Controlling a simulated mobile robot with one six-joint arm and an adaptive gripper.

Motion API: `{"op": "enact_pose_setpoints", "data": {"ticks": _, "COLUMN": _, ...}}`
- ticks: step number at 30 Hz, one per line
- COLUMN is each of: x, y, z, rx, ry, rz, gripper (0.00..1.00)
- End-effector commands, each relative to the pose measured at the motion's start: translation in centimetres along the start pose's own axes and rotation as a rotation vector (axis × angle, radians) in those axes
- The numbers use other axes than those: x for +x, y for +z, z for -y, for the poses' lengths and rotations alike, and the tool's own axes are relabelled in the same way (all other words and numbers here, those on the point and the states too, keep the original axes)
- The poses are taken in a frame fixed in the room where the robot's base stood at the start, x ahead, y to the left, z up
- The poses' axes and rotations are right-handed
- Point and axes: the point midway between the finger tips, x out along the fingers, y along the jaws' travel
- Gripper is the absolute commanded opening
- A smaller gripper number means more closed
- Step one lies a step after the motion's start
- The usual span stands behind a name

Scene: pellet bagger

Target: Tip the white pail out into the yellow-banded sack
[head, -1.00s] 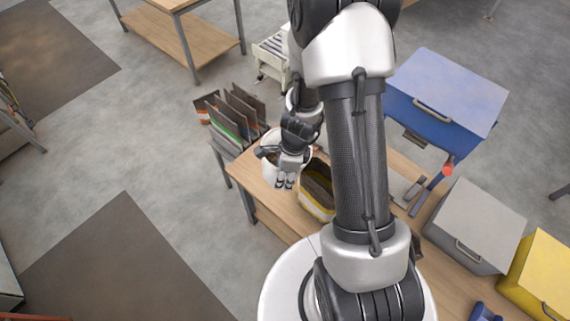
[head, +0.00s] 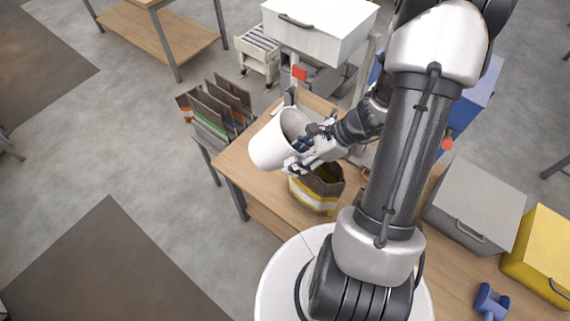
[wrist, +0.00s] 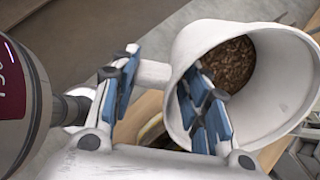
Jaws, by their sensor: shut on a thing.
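The white pail (head: 268,150) is held up above the table in the head view, tilted with its mouth toward the upper right. In the wrist view the pail (wrist: 191,62) shows brown pellets (wrist: 230,65) lying deep inside. My gripper (head: 303,158) is shut on the pail at its side; in the wrist view its blue-padded fingers (wrist: 163,98) lie about a white stub by the rim. The yellow-banded sack (head: 313,203) stands open on the table, just below and right of the pail. My gripper hides part of its mouth. Its inside looks dark brown.
The wooden table (head: 238,165) has bare room left of the sack. A rack of dark folders or sacks (head: 217,112) stands behind its left end. A white bin (head: 320,32) is at the back; grey (head: 475,205) and yellow (head: 540,265) bins stand right.

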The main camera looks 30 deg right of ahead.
Motion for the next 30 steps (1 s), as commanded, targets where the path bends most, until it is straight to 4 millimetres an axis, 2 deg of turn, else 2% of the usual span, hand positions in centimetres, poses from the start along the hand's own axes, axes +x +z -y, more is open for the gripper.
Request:
{"op": "enact_pose_setpoints", "data": {"ticks": 1, "x": 0.2, "y": -1.4, "z": 0.1, "rx": 0.009, "ry": -0.006, "rz": 0.063, "gripper": 0.09}}
{"op": "enact_pose_setpoints", "data": {"ticks": 3, "x": 0.0, "y": -2.3, "z": 0.1, "rx": 0.008, "ry": -0.007, "rz": 0.156, "gripper": 0.09}}
{"op": "enact_pose_setpoints", "data": {"ticks": 18, "x": 1.4, "y": -7.4, "z": 0.0, "rx": 0.002, "ry": -0.001, "rz": 0.646, "gripper": 0.09}}
{"op": "enact_pose_setpoints", "data": {"ticks": 24, "x": 0.7, "y": -8.9, "z": 0.0, "rx": 0.001, "ry": 0.0, "rz": 0.87, "gripper": 0.09}}
{"op": "enact_pose_setpoints", "data": {"ticks": 30, "x": 0.1, "y": -9.5, "z": 0.0, "rx": 0.0, "ry": 0.002, "rz": 1.01, "gripper": 0.09}}
